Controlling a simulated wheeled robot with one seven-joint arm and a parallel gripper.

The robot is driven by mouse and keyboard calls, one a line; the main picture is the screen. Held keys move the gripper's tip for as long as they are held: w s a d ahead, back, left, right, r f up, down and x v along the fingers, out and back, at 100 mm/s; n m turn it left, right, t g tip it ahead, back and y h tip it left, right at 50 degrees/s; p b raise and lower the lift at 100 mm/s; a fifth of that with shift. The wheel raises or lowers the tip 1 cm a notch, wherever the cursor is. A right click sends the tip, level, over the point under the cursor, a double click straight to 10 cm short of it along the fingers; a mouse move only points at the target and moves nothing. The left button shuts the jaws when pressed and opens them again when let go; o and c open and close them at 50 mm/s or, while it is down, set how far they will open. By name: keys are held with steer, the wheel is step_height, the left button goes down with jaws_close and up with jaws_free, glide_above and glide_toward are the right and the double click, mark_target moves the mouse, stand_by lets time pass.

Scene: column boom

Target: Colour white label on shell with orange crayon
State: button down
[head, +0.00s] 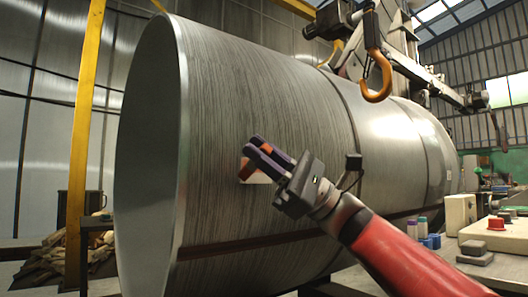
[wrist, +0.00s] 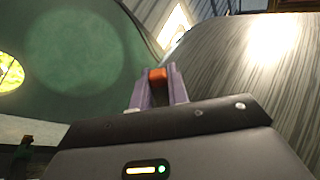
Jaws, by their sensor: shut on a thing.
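The shell (head: 270,110) is a big grey metal cylinder lying on its side, its open end at the left. The white label (head: 257,179) is on its near side. A white strip shows along the label's bottom, and a reddish-orange patch shows at its left; my gripper hides much of the rest. My gripper (head: 264,151), with purple fingers, is in front of the label and shut on the orange crayon (wrist: 157,75). The crayon shows as a short orange block between the fingertips in the wrist view. I cannot tell whether its tip touches the label.
An orange hook (head: 376,82) hangs in front of the shell at upper right. A bench at right holds a beige box (head: 460,213), a red knob and several small coloured items. A yellow post (head: 84,130) stands at left, near a wood pile (head: 65,255).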

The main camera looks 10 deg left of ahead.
steer(key=shift+w+a+p, duration=0.3)
steer(key=shift+a+p, duration=0.05)
steer(key=shift+a, duration=0.1)
steer(key=shift+w+d, duration=0.1)
steer(key=shift+w+d+p, duration=2.3)
steer(key=shift+w+d, duration=0.5)
steer(key=shift+w, duration=0.45)
steer(key=shift+s+a+b, duration=1.15)
steer(key=shift+s+a, duration=0.3)
steer(key=shift+s, duration=0.25)
steer(key=shift+s+a+b, duration=1.15)
steer(key=shift+s+a, duration=0.25)
steer(key=shift+s, duration=0.3)
steer(key=shift+d, duration=0.1)
